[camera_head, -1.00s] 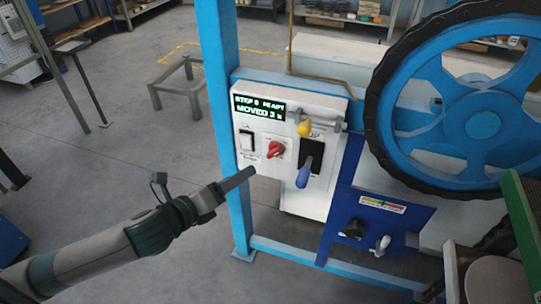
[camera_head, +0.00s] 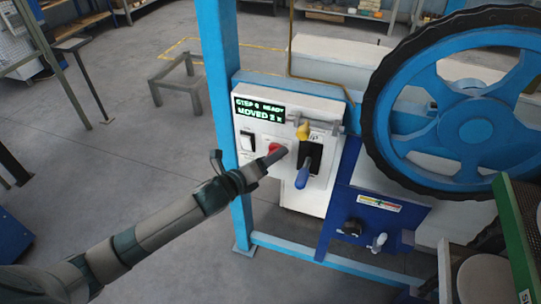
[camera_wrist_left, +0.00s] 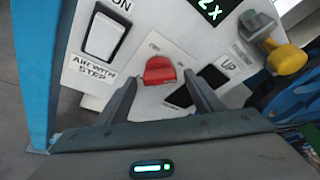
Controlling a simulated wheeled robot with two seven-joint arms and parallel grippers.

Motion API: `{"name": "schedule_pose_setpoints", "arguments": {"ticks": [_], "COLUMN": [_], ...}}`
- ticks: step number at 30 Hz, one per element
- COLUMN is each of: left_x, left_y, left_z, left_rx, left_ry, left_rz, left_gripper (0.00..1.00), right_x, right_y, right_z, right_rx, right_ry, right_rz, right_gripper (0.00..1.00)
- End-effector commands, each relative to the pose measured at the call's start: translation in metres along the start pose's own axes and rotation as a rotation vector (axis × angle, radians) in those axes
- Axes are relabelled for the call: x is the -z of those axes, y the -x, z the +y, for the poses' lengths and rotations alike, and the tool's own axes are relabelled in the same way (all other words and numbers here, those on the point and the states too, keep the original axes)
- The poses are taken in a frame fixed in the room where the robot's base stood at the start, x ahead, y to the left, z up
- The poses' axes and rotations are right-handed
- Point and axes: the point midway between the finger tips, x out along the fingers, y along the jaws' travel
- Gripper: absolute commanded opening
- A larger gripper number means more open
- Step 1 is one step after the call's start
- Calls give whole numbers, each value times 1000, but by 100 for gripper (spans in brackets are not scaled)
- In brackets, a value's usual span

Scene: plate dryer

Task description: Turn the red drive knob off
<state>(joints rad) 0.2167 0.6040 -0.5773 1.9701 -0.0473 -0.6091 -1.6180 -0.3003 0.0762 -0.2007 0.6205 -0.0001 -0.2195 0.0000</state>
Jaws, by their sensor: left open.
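The red drive knob (camera_head: 274,148) is on the white control panel (camera_head: 262,172), below the green-lit display (camera_head: 259,109). My left gripper (camera_head: 279,155) is in front of the panel at the knob, its tip covering part of it in the head view. In the left wrist view the red knob (camera_wrist_left: 159,70) lies ahead, between the two open fingers (camera_wrist_left: 160,100) and slightly beyond their tips. I cannot tell whether a finger touches it. My right gripper is not in view.
A white rocker switch (camera_head: 247,141) is left of the knob. A blue-handled lever (camera_head: 302,178) and a yellow-tipped part (camera_head: 303,131) are close on the right. A blue post (camera_head: 217,100) borders the panel's left. A large blue wheel (camera_head: 478,125) stands at right.

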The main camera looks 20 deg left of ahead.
Motion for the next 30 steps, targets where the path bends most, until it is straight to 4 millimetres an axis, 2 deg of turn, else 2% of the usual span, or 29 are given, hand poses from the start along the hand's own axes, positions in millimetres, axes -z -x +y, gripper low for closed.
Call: {"name": "schedule_pose_setpoints", "arguments": {"ticks": [12, 17, 18, 30], "left_x": [0, 0, 0, 0], "left_y": [-6, -6, -6, -6], "left_z": [0, 0, 0, 1], "left_rx": [0, 0, 0, 16], "left_ry": [0, 0, 0, 39], "left_rz": [0, 0, 0, -1], "left_gripper": [61, 23, 20, 20], "right_x": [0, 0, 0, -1], "right_y": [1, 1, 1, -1], "right_z": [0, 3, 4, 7], "right_rx": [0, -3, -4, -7], "right_ry": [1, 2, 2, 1], "right_rz": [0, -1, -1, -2], "right_gripper": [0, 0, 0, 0]}}
